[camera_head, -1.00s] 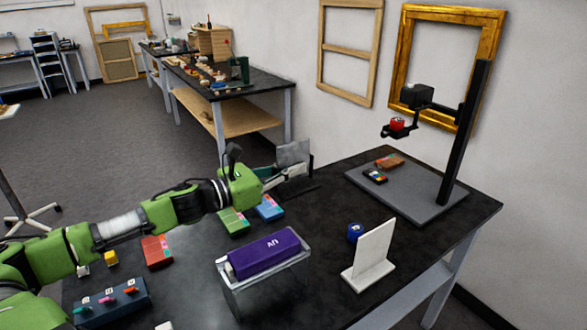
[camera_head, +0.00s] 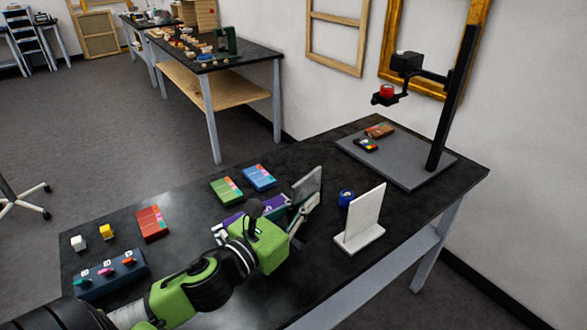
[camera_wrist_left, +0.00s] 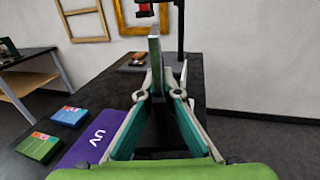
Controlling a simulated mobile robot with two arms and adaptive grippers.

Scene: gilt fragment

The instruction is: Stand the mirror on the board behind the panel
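My left gripper (camera_head: 301,214) is shut on the mirror (camera_head: 306,186), a small grey plate held upright above the table. In the left wrist view the mirror (camera_wrist_left: 154,62) shows nearly edge-on between the fingertips (camera_wrist_left: 162,94). The white panel (camera_head: 366,215) stands upright on its foot, just right of the gripper and apart from it. The grey board (camera_head: 403,174) lies at the table's far right, under a black post with an arm. The mirror's lower edge is partly hidden by the fingers. My right gripper is not in view.
A blue jar (camera_head: 346,198) stands between mirror and panel. A brown fragment (camera_head: 379,130) and a colour card (camera_head: 366,145) lie on the board. A purple UV box (camera_wrist_left: 88,140), green (camera_head: 226,190) and blue (camera_head: 259,177) boxes are left of the gripper.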

